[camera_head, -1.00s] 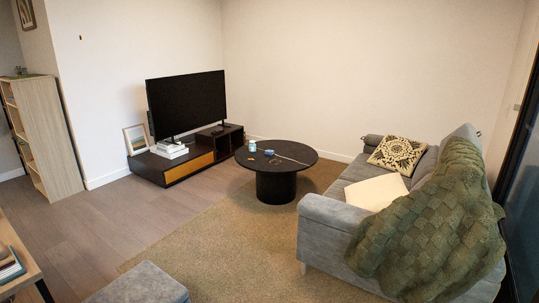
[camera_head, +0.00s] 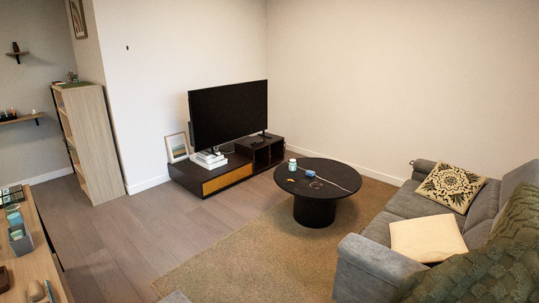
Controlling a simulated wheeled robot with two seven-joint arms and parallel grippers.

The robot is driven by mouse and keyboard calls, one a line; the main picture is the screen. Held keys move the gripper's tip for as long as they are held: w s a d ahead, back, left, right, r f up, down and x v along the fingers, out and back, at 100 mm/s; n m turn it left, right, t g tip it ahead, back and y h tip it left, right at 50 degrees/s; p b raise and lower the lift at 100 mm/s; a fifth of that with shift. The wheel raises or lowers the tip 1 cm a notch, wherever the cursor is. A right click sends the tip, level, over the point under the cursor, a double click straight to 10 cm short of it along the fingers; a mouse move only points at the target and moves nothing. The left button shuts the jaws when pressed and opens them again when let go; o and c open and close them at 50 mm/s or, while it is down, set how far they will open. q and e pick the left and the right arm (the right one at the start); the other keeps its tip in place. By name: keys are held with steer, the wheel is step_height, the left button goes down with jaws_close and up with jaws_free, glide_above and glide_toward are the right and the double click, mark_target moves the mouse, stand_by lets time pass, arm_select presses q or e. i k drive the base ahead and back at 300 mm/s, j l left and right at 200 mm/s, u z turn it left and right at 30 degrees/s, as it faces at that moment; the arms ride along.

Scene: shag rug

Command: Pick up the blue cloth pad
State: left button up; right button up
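A small blue item (camera_head: 310,173) lies on the round black coffee table (camera_head: 338,185) in the middle of the room. It is too small to tell for sure whether it is the blue cloth pad. A white and teal jar (camera_head: 292,165) stands near it, with a thin stick or cord and small bits around it. Neither of my grippers shows in the head view.
A grey sofa (camera_head: 365,265) with cushions and a green throw (camera_head: 465,280) stands at the right. A low TV unit (camera_head: 225,176) is behind the table. A wooden sideboard (camera_head: 45,250) with items is at the left. The rug (camera_head: 250,250) before the table is clear.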

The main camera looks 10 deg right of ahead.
mark_target(311, 173)
steer(key=i+l+z, duration=0.2)
steer(key=i, duration=0.9)
steer(key=i+l+z, duration=0.2)
steer(key=i, duration=0.9)
steer(key=j, duration=0.1)
